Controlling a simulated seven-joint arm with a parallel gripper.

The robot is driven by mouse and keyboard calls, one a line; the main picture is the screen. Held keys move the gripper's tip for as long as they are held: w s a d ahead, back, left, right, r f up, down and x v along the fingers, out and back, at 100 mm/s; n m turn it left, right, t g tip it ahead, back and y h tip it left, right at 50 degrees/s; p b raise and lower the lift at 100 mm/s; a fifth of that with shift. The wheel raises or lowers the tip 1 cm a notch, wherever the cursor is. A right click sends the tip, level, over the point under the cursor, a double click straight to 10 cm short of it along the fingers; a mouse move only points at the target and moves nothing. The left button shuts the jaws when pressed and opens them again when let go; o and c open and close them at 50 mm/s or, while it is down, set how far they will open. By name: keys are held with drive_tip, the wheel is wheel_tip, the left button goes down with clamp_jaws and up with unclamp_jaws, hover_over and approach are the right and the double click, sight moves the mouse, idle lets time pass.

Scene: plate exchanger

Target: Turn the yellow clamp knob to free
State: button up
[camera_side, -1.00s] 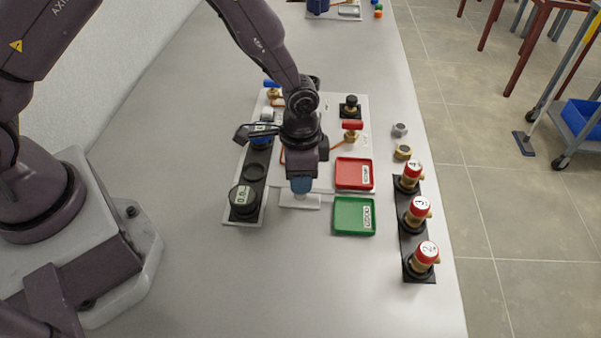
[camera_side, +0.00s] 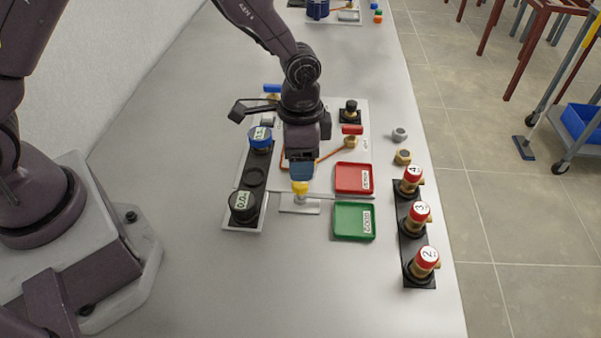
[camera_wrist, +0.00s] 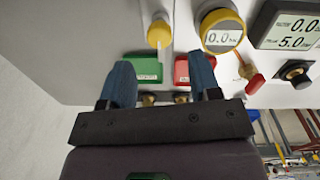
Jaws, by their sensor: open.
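The yellow clamp knob (camera_side: 299,187) sits on a pale block on the bench, just below my gripper (camera_side: 302,177) in the side view. In the wrist view the yellow knob (camera_wrist: 159,34) stands at the top centre, with its stem running up out of view. My gripper (camera_wrist: 160,64) is open there, its two blue fingers apart and nothing between them. The knob lies in line with the gap, beyond the fingertips. I cannot tell the knob's clamp setting.
A red tray (camera_side: 353,178) and a green tray (camera_side: 354,220) lie right of the knob. A black base (camera_side: 412,236) with red-topped fittings stands farther right. Left is a dark strip with a black gauge (camera_side: 243,206) and a blue gauge (camera_side: 260,138). The bench in front is clear.

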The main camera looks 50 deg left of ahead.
wheel_tip(320, 180, up, 7)
idle(0.3)
drive_tip(key=shift+w+a+r, duration=0.1)
drive_tip(key=shift+a, duration=0.05)
